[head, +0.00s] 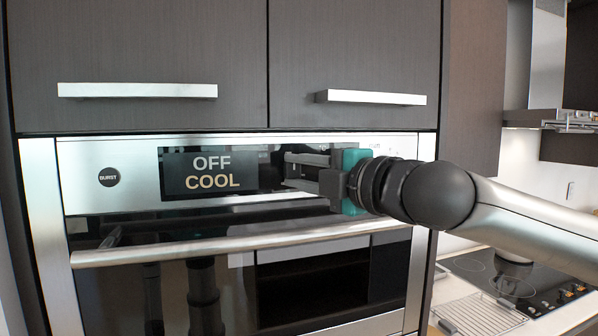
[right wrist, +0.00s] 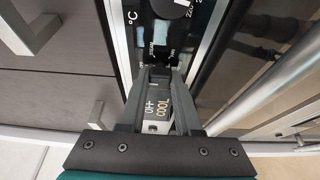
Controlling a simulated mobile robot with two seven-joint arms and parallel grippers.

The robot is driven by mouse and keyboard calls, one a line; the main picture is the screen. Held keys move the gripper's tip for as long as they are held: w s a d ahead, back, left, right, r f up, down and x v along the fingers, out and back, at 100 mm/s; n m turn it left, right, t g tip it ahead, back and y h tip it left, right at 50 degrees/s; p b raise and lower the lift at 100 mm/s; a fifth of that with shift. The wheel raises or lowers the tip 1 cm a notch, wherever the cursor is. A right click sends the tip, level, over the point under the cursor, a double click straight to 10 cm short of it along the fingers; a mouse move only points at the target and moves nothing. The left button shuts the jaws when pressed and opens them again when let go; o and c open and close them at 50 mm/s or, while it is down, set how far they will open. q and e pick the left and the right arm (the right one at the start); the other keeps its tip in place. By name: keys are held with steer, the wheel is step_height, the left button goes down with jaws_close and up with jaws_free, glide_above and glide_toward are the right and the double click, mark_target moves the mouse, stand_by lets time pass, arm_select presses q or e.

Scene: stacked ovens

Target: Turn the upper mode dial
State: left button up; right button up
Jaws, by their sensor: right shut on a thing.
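The upper oven's control panel (head: 110,150) runs across under the cabinets, with a dark display (head: 212,172) reading OFF and COOL. My right gripper (head: 332,183) is at the panel's right part, right of the display. Its fingers (right wrist: 160,78) show in the right wrist view, closed in against the panel's printed markings. They are shut on the upper mode dial, which the gripper hides in the head view and the fingertips mostly cover in the wrist view. How far the dial is turned cannot be told. My left gripper is not in view.
A round BURST knob (head: 109,177) is at the panel's left. The long oven door handle (head: 240,244) runs just below the panel. Cabinet handles (head: 370,97) stick out above. A cooktop (head: 510,280) and wire rack (head: 480,315) lie at the right.

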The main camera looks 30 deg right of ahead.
jaws_close()
